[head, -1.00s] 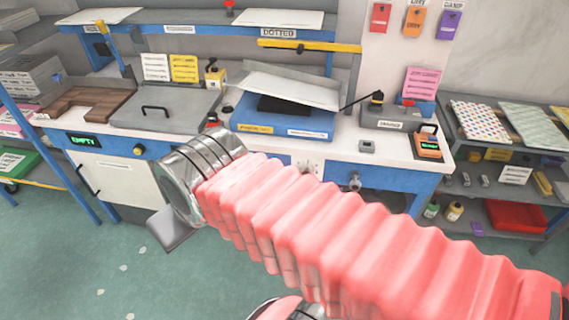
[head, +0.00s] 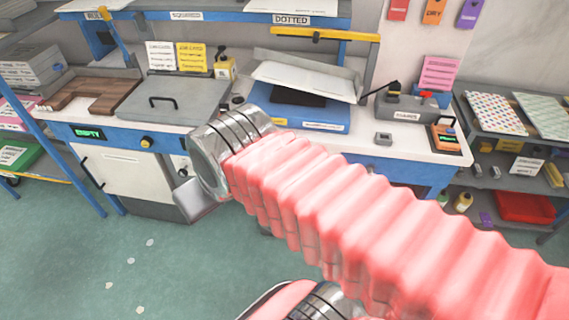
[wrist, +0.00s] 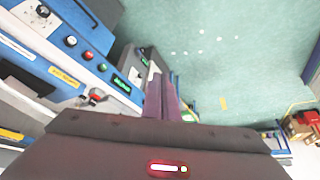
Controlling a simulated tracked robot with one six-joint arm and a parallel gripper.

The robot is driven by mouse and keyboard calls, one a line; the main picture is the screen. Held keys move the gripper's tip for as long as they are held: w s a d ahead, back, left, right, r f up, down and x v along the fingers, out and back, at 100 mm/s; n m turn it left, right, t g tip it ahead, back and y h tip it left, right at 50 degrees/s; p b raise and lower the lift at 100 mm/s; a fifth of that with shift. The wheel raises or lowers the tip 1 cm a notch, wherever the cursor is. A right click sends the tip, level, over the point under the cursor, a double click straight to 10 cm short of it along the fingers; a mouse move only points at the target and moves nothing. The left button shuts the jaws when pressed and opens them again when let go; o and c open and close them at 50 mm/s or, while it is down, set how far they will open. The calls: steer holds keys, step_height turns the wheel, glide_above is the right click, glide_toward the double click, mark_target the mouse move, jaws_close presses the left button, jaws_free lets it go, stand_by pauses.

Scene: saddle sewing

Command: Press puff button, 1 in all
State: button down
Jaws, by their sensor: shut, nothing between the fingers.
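No button in view is readably marked as the puff button, so I cannot tell which it is. In the head view my arm hides the gripper's fingertips and part of the bench front.
The white bench holds a blue press (head: 300,113), a grey lidded box (head: 175,101), a yellow dispenser (head: 225,68) and an orange device (head: 446,138). A shelf with a red bin (head: 525,208) stands right.

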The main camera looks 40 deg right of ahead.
steer(key=w+d+f+n+t+h, duration=0.25)
steer(key=w+d+f, duration=0.45)
steer(key=w+d, duration=0.35)
steer(key=w+d+f+n+t+h, duration=0.1)
steer(key=w+d+f+n, duration=0.2)
steer(key=w+d+f, duration=0.6)
steer(key=s+d+f+n+t+y, duration=0.1)
steer(key=d+f+n+t, duration=0.2)
steer(key=f, duration=0.4)
steer(key=s+d+f+n+t+y, duration=0.1)
steer(key=s+d+f+t+y, duration=0.1)
steer(key=d+f, duration=0.5)
steer(key=s+a+f+m+t+h, duration=0.1)
steer(key=s+f+t, duration=0.1)
steer(key=s, duration=0.3)
steer(key=shift+s+a+f+t, duration=0.25)
steer(key=shift+f+t, duration=0.1)
steer(key=shift+f, duration=0.25)
steer(key=shift+w+d, duration=0.1)
steer(key=shift+w, duration=0.05)
steer(key=w+d, duration=0.5)
steer(key=d, duration=0.1)
steer(key=shift+d, duration=0.4)
steer(key=shift+w+d, duration=0.15)
steer(key=shift+w, duration=0.05)
stand_by(0.6)
